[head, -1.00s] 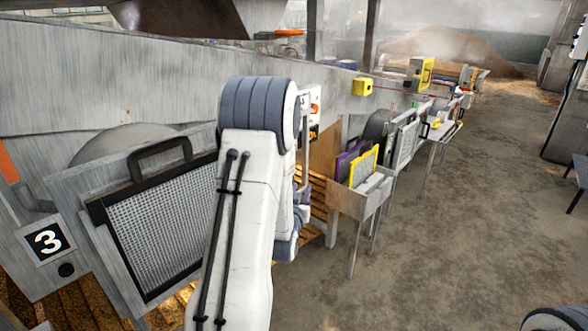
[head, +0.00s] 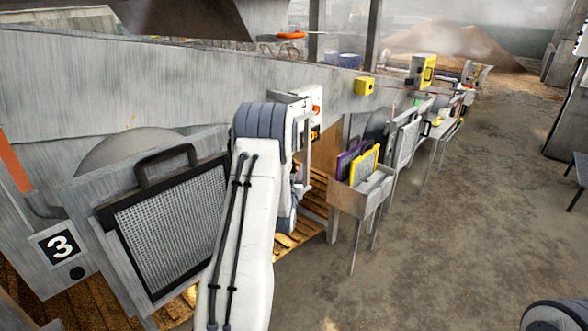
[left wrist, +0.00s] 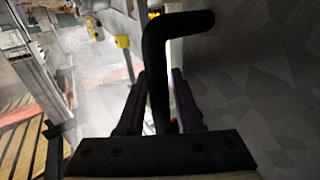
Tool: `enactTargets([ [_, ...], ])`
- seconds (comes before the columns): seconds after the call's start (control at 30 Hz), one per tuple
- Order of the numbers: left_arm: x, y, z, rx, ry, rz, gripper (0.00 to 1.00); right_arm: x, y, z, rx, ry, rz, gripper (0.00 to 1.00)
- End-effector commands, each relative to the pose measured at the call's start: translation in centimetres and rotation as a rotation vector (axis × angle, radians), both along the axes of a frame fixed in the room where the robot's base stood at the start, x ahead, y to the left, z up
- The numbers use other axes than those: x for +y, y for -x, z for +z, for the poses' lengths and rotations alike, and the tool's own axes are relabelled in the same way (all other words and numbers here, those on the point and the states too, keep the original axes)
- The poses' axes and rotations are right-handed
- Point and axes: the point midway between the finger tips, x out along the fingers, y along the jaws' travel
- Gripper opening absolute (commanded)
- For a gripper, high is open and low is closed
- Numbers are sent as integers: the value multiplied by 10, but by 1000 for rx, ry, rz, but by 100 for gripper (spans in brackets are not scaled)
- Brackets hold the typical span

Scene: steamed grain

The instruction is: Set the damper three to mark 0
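A plate marked 3 (head: 60,245) sits at the lower left in the head view, beside a black-framed mesh panel (head: 170,230) with a black handle (head: 165,165). Which part is damper three, and its mark 0, I cannot make out. My left arm crosses the middle of the head view and hides its gripper there. In the left wrist view my left gripper (left wrist: 160,72) has its two dark fingers apart. A bent black bar (left wrist: 157,85) passes between them, with a gap at the left finger. My right gripper is out of view.
A long grey metal wall (head: 180,85) runs along the left. A metal bin (head: 350,200) with purple and yellow frames stands right of my left arm. A yellow box (head: 364,86) is on the wall. The concrete floor (head: 460,200) at right is largely clear.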

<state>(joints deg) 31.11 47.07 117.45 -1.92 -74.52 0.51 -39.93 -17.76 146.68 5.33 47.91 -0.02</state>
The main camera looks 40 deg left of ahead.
Motion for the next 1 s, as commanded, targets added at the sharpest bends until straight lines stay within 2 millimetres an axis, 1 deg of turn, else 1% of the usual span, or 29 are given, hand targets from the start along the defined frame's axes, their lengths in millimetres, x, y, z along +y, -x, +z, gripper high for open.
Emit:
enactTargets([
  [0.2, 0, 0, 0, 0, 0, 0, 35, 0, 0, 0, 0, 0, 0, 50],
  [0.23, 0, 0, 0, 0, 0, 0, 31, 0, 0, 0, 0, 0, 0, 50],
  [0.27, 0, 0, 0, 0, 0, 0, 19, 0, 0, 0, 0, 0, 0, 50],
  [0.3, 0, 0, 0, 0, 0, 0, 4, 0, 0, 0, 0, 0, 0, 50],
  [0.33, 0, 0, 0, 0, 0, 0, 0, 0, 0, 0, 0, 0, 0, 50],
  [1.0, 0, 0, 0, 0, 0, 0, 0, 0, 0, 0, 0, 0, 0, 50],
])
